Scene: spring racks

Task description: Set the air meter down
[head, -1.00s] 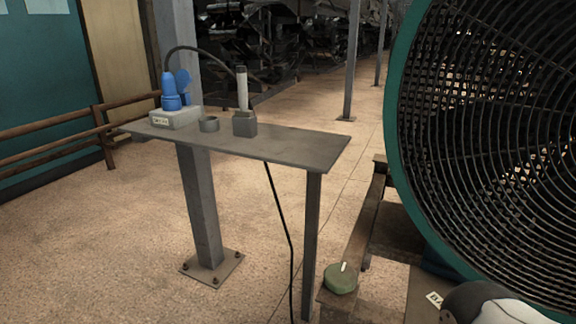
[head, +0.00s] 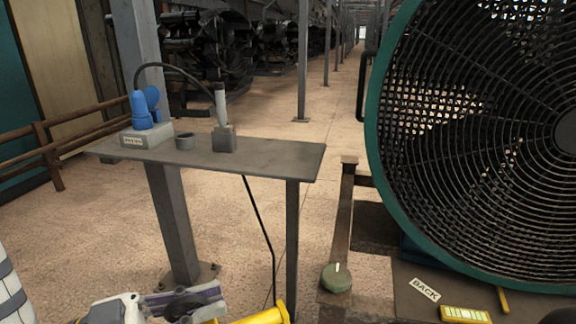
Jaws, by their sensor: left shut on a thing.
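My left gripper (head: 212,301) is at the bottom of the head view, in front of the narrow grey table. It is shut on a yellow thing (head: 268,313), which looks like the air meter. The picture's lower edge cuts off much of it, so its face is hidden. It is held apart from the tabletop, low and near the table's front leg. My right gripper does not show clearly; only a dark piece at the bottom right corner may be part of my right arm.
A large green-rimmed fan (head: 376,190) stands right. Below it are a round green knob (head: 336,278), a BACK label (head: 424,289) and a yellow-edged plate (head: 465,314).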

